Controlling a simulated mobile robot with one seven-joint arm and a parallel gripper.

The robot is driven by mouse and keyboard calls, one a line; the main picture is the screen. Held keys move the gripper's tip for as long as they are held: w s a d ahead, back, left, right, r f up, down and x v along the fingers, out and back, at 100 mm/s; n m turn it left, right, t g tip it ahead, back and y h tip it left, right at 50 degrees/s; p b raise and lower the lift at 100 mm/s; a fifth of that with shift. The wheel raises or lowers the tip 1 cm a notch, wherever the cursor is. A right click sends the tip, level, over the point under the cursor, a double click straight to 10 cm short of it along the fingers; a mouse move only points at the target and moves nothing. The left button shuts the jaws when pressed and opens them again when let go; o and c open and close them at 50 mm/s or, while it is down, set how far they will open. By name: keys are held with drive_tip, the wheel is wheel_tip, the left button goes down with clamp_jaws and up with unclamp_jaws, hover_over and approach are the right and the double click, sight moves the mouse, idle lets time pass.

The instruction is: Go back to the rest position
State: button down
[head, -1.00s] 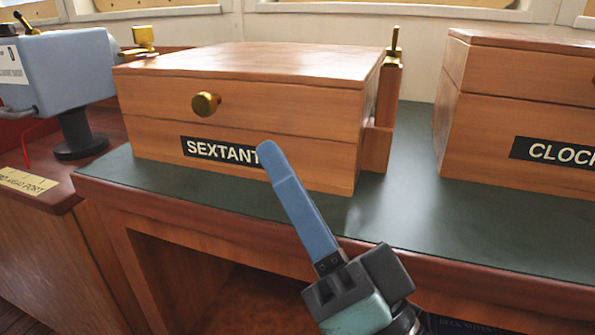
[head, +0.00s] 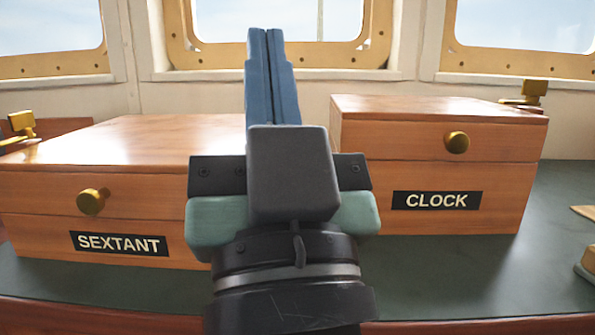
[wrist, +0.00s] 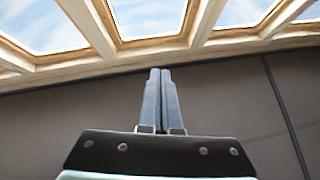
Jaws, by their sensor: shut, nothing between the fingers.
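My gripper (head: 263,32) stands upright in the middle of the head view, its two blue fingers pressed together with nothing between them. It is in front of the gap between the two wooden boxes and hides part of both. In the wrist view my gripper (wrist: 160,72) also shows shut and empty, pointing up toward the windows and a dark panel. The rest position itself is not marked in either view.
The closed SEXTANT box (head: 120,150) is at left and the closed CLOCK box (head: 435,135) at right, both with brass knobs, on a dark green counter top (head: 480,265). Windows (head: 280,15) line the wall behind. A partly cut-off object (head: 588,262) sits at the right edge.

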wheel_tip(320, 180, up, 41)
drive_tip(key=s+d+m+t+h+p, duration=0.1)
drive_tip(key=h+p, duration=0.3)
drive_tip(key=p, duration=3.4)
drive_tip(key=shift+s+d+r+t, duration=0.15)
drive_tip(key=shift+s+d+t, duration=0.15)
drive_tip(key=shift+s+d, duration=0.25)
drive_tip(key=c, duration=1.5)
unclamp_jaws()
drive_tip(key=shift+a, duration=0.1)
drive_tip(key=shift+c, duration=0.2)
